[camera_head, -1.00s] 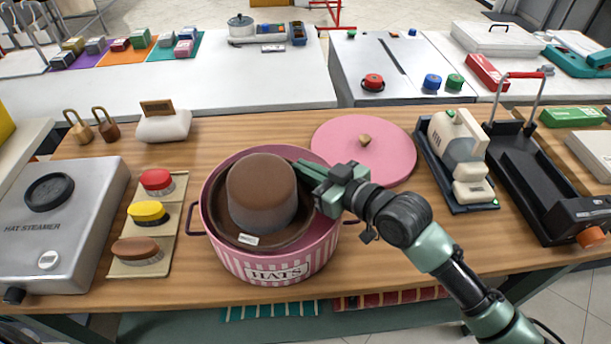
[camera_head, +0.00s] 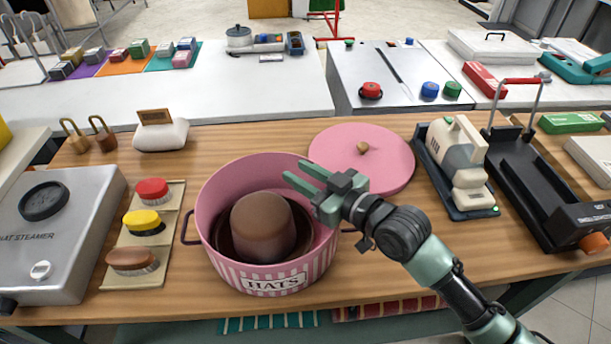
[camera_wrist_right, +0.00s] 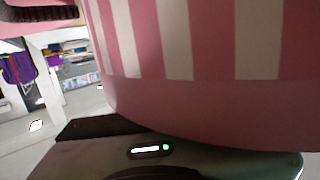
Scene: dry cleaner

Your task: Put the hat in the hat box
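The brown hat (camera_head: 262,226) sits crown up down inside the pink hat box (camera_head: 212,262), its brim below the box rim. The box is round, with pink and white stripes and a "HATS" label; its striped side fills much of the right wrist view (camera_wrist_right: 190,45). My right gripper (camera_head: 294,171) is above the box's back right rim, fingers apart and empty, clear of the hat. The pink lid (camera_head: 335,150) with a wooden knob lies on the table behind the box to the right. My left gripper is not in view.
A hat steamer (camera_head: 62,245) and a mat with several brushes (camera_head: 118,268) stand left of the box. A cream iron-like device (camera_head: 455,150) and a black tray-like machine (camera_head: 540,195) stand to the right. Bare wood lies between box and right-hand devices.

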